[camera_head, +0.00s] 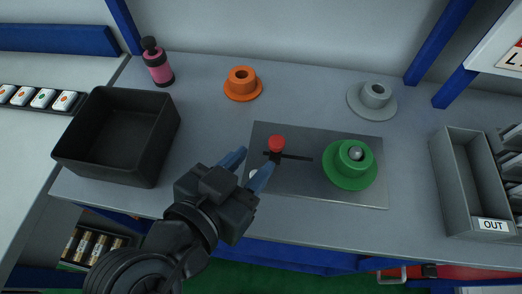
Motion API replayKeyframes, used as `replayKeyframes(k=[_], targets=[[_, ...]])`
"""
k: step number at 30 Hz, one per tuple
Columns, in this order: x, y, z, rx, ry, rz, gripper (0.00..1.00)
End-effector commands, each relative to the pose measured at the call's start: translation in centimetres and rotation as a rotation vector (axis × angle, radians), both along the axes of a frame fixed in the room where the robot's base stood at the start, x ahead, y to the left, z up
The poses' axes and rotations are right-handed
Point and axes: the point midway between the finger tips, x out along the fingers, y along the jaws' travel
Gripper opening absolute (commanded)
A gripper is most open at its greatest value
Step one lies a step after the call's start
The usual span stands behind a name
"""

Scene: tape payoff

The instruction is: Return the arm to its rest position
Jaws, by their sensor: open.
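My gripper (247,170) has two blue fingers and is open. It hangs over the front left part of the grey metal plate (310,192). A small pale bit beside the fingers is mostly hidden. My dark arm comes in from the lower left and covers part of the bench's front edge.
A green spool (344,178) sits on the plate's right. An orange spool (241,83), a grey spool (374,95) and a pink bottle (158,65) stand behind. A black bin (94,160) is left; a grey tray marked OUT (449,184) is right. The bench (310,90) is clear between.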

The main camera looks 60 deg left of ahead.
Motion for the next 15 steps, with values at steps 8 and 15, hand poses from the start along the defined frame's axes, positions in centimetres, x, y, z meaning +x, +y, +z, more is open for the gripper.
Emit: replayKeyframes(k=[8, 15], targets=[[-1.6, -0.8, 0.7, -0.001, 0.0, 0.0, 0.41], [-1.6, -0.8, 0.7, -0.001, 0.0, 0.0, 0.41]])
